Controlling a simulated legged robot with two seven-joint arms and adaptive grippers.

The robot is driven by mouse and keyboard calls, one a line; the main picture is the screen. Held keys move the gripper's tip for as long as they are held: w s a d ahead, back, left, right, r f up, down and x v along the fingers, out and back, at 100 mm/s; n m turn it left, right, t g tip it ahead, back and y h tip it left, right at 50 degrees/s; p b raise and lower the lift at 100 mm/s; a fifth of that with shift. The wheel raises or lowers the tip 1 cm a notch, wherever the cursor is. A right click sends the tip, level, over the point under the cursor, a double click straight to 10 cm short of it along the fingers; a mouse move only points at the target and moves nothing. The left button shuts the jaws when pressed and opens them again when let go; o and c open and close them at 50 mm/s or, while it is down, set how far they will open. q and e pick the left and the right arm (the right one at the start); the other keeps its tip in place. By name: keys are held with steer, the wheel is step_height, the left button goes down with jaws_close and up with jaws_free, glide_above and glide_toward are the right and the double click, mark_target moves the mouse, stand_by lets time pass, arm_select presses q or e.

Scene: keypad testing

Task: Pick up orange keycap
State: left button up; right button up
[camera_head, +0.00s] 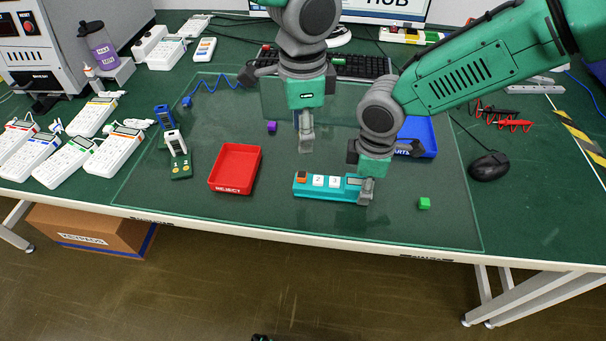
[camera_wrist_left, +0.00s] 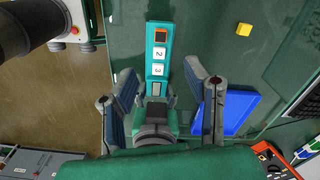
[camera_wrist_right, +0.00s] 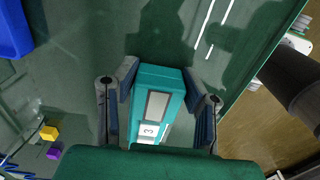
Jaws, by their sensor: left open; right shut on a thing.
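The orange keycap (camera_head: 301,176) is at the left end of a teal keypad block (camera_head: 340,194), beside white keycaps marked 2 and 3. It also shows near the top of the left wrist view (camera_wrist_left: 160,36). My right gripper (camera_head: 365,190) is shut on the right end of the keypad block, which also shows between its fingers in the right wrist view (camera_wrist_right: 158,80). My left gripper (camera_head: 306,143) is open and empty, behind the block and apart from the orange keycap. I cannot tell whether the block touches the mat.
A red reject tray (camera_head: 235,187) lies left of the block. A blue tray (camera_head: 424,140) is partly hidden behind my right arm. Small cubes lie around: purple (camera_head: 272,127), green (camera_head: 424,203) and yellow (camera_wrist_left: 245,30). A mouse (camera_head: 489,167) is at the right.

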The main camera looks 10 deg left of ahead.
mark_target(302, 174)
arm_select(q)
step_height(302, 174, down, 12)
steer(key=m, duration=0.3)
steer(key=shift+w+r, duration=0.1)
steer(key=c, duration=0.8)
